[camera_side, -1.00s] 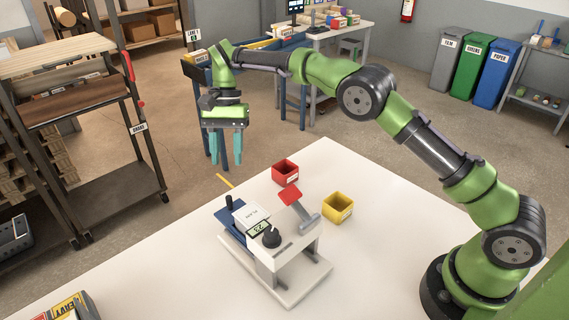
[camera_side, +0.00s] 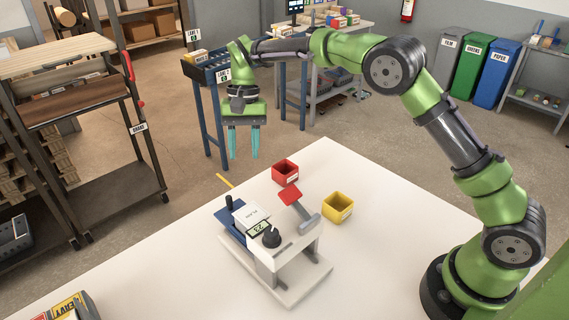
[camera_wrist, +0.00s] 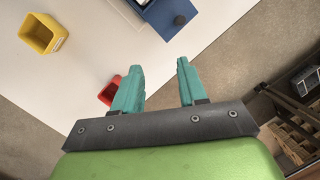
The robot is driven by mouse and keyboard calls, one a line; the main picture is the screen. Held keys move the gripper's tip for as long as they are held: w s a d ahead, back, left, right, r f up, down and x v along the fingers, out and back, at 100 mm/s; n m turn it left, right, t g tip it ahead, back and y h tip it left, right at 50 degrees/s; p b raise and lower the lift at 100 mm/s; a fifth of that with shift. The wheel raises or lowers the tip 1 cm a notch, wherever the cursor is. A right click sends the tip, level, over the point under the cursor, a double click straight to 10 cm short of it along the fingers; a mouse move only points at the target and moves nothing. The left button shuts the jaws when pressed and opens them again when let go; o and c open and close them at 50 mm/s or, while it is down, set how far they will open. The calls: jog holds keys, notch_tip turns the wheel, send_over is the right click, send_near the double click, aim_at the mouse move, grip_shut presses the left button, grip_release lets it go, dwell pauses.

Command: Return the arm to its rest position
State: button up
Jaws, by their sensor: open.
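My gripper (camera_side: 243,157) hangs in the air beyond the far left edge of the white table (camera_side: 150,270), with its teal fingers pointing down. In the wrist view the fingers (camera_wrist: 160,78) are apart with nothing between them, so it is open and empty. My green arm reaches from the base at the lower right up and over to the left.
A shelf rack (camera_side: 120,185) is at the left. Blue-legged stands (camera_side: 211,130) are behind my gripper.

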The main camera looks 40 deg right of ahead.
jog(key=s+d+r+t, duration=0.3)
jog(key=s, duration=0.6)
jog(key=s+d+r+n+t, duration=0.1)
jog(key=s+d+r+t, duration=0.2)
jog(key=s, duration=0.6)
jog(key=s+d+r+n+t, duration=0.1)
jog(key=s+d+r+t, duration=0.1)
jog(key=s, duration=0.7)
notch_tip(320, 180, up, 2)
jog(key=shift+s+d+r+t, duration=0.1)
jog(key=shift+s+d+t, duration=0.25)
jog(key=shift+d, duration=0.35)
